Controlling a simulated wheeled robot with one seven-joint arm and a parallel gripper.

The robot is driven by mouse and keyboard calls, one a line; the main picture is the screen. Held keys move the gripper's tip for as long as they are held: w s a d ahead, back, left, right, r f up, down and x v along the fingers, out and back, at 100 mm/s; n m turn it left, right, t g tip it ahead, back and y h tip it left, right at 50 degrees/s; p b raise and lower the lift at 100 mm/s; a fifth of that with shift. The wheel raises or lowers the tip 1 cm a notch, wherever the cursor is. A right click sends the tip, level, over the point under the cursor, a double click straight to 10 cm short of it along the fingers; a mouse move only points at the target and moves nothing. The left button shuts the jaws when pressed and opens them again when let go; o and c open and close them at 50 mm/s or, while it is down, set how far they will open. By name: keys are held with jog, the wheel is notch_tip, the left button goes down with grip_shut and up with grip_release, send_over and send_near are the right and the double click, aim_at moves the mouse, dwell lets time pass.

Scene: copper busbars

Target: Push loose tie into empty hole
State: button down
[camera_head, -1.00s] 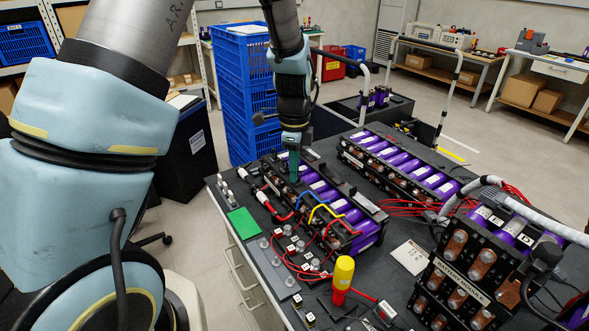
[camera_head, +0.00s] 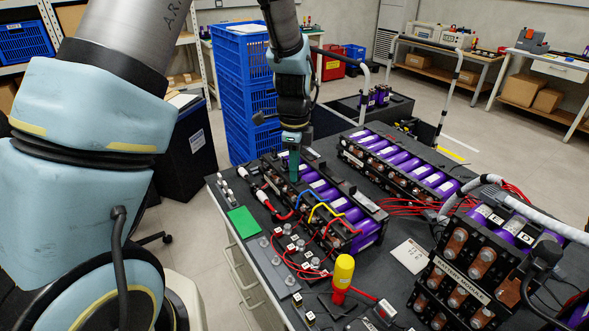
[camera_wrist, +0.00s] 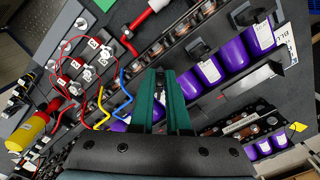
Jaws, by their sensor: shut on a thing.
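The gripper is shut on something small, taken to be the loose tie. The tie itself is hidden at the fingertips. The empty hole cannot be made out. Purple cells (camera_wrist: 208,70) lie right of the fingers.
Yellow and blue wires (camera_wrist: 103,108) arch close to the fingers. A red-sleeved cable (camera_wrist: 138,28) is near the module's edge. A second module (camera_head: 400,165) stands behind. A yellow-handled tool (camera_head: 343,272) and a green pad (camera_head: 242,221) are on the table.

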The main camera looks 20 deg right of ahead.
jog(key=c, duration=0.8)
grip_release()
jog(key=shift+f, duration=0.1)
notch_tip(320, 180, up, 11)
jog(key=shift+f+b, duration=0.1)
jog(key=shift+b, duration=0.75)
jog(key=s+a+f+n, duration=0.1)
jog(key=a+n, duration=0.7)
jog(key=a, duration=0.2)
jog(key=s+a+f+n+t, duration=0.1)
jog(key=s+a+n, duration=0.1)
jog(key=a+n, duration=0.6)
jog(key=s+a+f+n, duration=0.1)
jog(key=a+n, duration=0.6)
jog(key=a, duration=0.4)
jog(key=shift+s+a+n+t, duration=0.2)
jog(key=shift+a+n+t, duration=0.1)
jog(key=shift+n, duration=0.1)
